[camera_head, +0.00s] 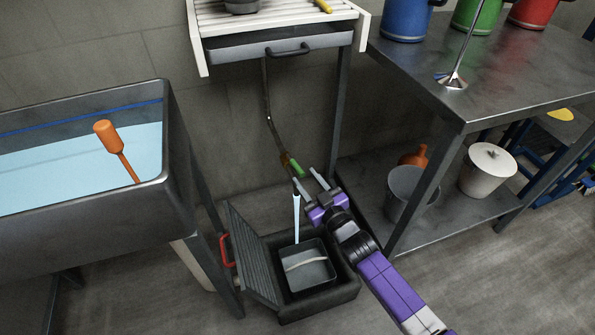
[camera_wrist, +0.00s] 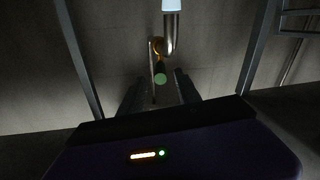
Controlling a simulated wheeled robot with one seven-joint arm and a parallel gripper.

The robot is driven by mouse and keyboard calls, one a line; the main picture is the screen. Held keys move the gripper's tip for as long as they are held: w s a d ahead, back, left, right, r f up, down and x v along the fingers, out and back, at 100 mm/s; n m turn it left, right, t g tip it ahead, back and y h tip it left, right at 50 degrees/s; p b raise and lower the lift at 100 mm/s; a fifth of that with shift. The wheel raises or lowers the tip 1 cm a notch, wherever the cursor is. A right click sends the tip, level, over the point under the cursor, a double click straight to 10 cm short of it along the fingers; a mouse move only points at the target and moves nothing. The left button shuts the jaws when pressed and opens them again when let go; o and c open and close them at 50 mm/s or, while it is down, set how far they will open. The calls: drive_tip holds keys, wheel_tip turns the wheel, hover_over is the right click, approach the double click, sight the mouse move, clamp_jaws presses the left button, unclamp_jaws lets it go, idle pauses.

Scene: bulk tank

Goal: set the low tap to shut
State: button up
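The low tap (camera_head: 286,160) is a brass fitting with a green handle (camera_head: 296,168), at the lower end of a thin pipe by the wall. A pale blue stream (camera_head: 296,216) runs from its spout, so the tap is flowing. My gripper (camera_head: 308,181) is open, just right of and below the green handle. In the wrist view, the handle's round green end (camera_wrist: 160,79) appears between the spread fingertips of my gripper (camera_wrist: 159,78). No contact shows, and the depth between them is hard to tell. The curved metal spout (camera_wrist: 170,36) and stream (camera_wrist: 172,5) are at the top.
The stream falls toward a square grey pail (camera_head: 307,276) in a dark floor box (camera_head: 318,304), whose ribbed lid (camera_head: 252,250) stands open. A water-filled tank (camera_head: 180,195) is left. A metal table (camera_head: 450,88) with a lower shelf (camera_head: 435,222) is right. A white slatted rack (camera_head: 285,18) is above.

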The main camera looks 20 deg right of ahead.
sight(298, 166)
drive_tip(key=shift+w+a+f+b, duration=0.1)
drive_tip(key=shift+w+a+b, duration=0.1)
drive_tip(key=shift+w+b, duration=0.65)
drive_tip(key=shift+w+a+f+b, duration=0.15)
drive_tip(key=shift+w+b, duration=0.35)
drive_tip(key=shift+w, duration=0.6)
drive_tip(key=shift+w+a+r+b, duration=0.15)
drive_tip(key=shift+w+r+b, duration=0.15)
drive_tip(key=shift+w, duration=0.35)
clamp_jaws()
